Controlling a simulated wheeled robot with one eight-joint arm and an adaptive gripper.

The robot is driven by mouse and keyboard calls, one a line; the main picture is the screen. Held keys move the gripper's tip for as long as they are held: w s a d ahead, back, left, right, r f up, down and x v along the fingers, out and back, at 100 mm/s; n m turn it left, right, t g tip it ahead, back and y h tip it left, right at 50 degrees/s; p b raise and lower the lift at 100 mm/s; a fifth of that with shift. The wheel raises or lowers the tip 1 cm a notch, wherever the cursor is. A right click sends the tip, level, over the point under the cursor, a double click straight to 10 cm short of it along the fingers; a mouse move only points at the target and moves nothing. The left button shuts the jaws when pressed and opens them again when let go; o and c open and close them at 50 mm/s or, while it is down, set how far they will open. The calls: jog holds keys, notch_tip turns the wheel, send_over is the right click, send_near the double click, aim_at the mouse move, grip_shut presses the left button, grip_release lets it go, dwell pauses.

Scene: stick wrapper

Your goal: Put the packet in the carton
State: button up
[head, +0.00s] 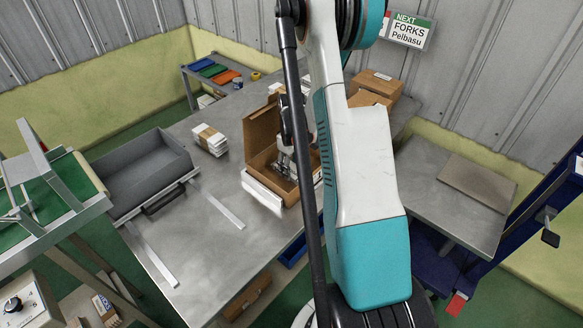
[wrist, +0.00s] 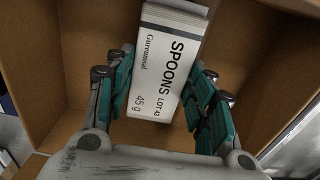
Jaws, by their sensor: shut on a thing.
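A white packet (wrist: 168,62) with a grey end band, lettered "SPOONS LOT 43" and "45 g", sits between the fingers of my gripper (wrist: 163,75) in the wrist view. My gripper is shut on it, with fingers on both sides. The open brown carton (wrist: 38,55) surrounds the packet and fingers in this view. In the head view the carton (head: 262,128) stands on the metal table with its lid raised. My gripper (head: 284,166) reaches down into the carton there, partly hidden by my arm. I cannot tell whether the packet touches the carton floor.
A grey bin (head: 148,172) is at the table's left. Brown boxes (head: 374,88) stand behind my arm. A flat board (head: 478,186) lies on the right-hand table. The table front (head: 205,245) is mostly clear.

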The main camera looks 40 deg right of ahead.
aim_at(292, 169)
jog(key=o, duration=0.6)
jog(key=shift+f, duration=0.15)
jog(key=o, duration=0.4)
jog(key=shift+o, duration=0.2)
notch_tip(292, 169, up, 12)
jog(key=p, duration=0.3)
jog(key=shift+r+p, duration=0.2)
jog(key=shift+p, duration=0.15)
